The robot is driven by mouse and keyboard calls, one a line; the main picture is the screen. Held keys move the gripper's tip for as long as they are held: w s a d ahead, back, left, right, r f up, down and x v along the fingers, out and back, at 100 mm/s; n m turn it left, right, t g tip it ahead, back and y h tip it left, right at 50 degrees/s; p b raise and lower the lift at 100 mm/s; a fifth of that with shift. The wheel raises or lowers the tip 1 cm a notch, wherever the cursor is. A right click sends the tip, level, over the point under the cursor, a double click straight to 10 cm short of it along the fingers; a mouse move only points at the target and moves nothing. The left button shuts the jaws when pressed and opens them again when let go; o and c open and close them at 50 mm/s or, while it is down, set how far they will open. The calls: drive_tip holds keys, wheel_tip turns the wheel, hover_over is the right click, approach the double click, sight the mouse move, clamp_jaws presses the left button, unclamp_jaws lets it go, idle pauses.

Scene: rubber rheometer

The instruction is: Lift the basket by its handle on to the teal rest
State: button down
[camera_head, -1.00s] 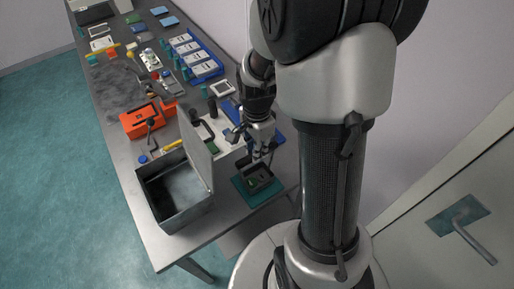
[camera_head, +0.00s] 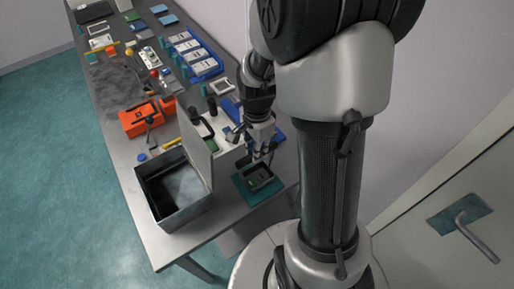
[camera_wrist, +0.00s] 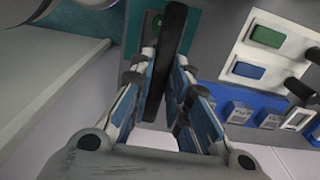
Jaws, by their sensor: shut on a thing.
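The small dark basket (camera_head: 259,177) is at the teal rest (camera_head: 248,200) on the near right part of the bench. It looks level and over the rest's middle; I cannot tell whether its bottom touches. Something green lies inside it. My gripper (camera_head: 263,157) points down above the basket. In the wrist view, its fingers (camera_wrist: 167,88) are closed on both sides of the dark handle bar (camera_wrist: 174,45). A teal surface (camera_wrist: 134,28) shows beyond the fingers. The fingers hide part of the handle.
An orange case (camera_head: 140,120) and blue trays (camera_head: 207,67) lie farther back. The bench's front edge is close to the rest.

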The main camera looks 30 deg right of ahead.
drive_tip(key=c, duration=1.4)
unclamp_jaws()
drive_tip(key=shift+c, duration=0.2)
wheel_tip(320, 180, up, 12)
drive_tip(key=s+a+r+n+t+b, duration=0.2)
drive_tip(key=s+a+n, duration=0.3)
drive_tip(key=n, duration=0.3)
drive_tip(key=s+a+r+n+t+b, duration=0.2)
drive_tip(key=s+a+n, duration=0.3)
drive_tip(key=s+n, duration=0.3)
drive_tip(key=shift+s+a+n+t, duration=0.25)
drive_tip(key=shift+a+n+t, duration=0.05)
drive_tip(key=shift+n, duration=0.5)
